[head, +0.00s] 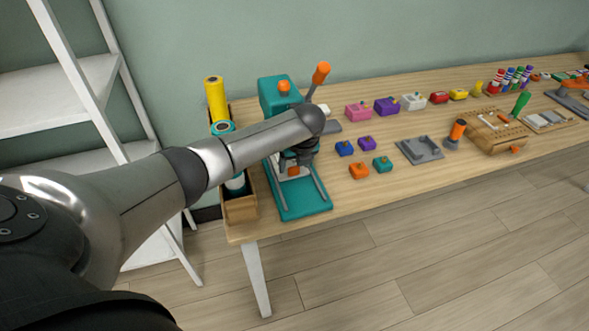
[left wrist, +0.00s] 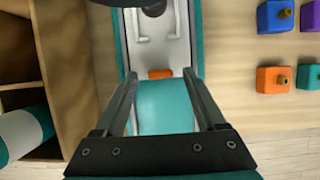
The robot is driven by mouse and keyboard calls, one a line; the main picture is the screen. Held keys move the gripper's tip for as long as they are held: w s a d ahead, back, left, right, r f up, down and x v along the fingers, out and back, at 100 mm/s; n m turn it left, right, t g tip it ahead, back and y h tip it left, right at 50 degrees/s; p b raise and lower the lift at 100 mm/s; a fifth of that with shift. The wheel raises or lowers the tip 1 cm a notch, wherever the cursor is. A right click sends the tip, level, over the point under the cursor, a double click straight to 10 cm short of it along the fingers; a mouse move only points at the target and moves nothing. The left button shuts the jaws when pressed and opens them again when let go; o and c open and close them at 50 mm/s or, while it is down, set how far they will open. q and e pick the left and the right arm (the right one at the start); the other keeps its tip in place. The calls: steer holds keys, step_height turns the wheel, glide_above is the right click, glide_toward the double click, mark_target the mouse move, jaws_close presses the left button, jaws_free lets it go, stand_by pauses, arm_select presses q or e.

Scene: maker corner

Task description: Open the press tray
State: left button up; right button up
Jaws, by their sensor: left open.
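The teal press (head: 271,92) stands at the left end of the wooden table, with an orange-knobbed lever (head: 319,77) on its right. Its pale metal tray (left wrist: 158,50) lies low in the teal base (head: 303,206), with an orange handle (left wrist: 160,74) at its front edge. My left gripper (head: 294,166) is over the front of the press, pointing down. In the left wrist view, its open fingers (left wrist: 159,76) stand on either side of the orange handle, with gaps to it. My arm hides part of the press in the head view. My right gripper is not in view.
A wooden rack (head: 240,208) with a yellow roll (head: 215,98) stands close left of the press. Small blocks, including an orange one (head: 359,171), and a grey plate (head: 420,150) lie to the right. The table's front edge is near the base.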

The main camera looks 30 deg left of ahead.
arm_select(q)
steer(key=shift+w+a+f, duration=0.15)
steer(key=shift+f, duration=0.4)
steer(key=shift+c, duration=0.4)
jaws_close()
stand_by(0.7)
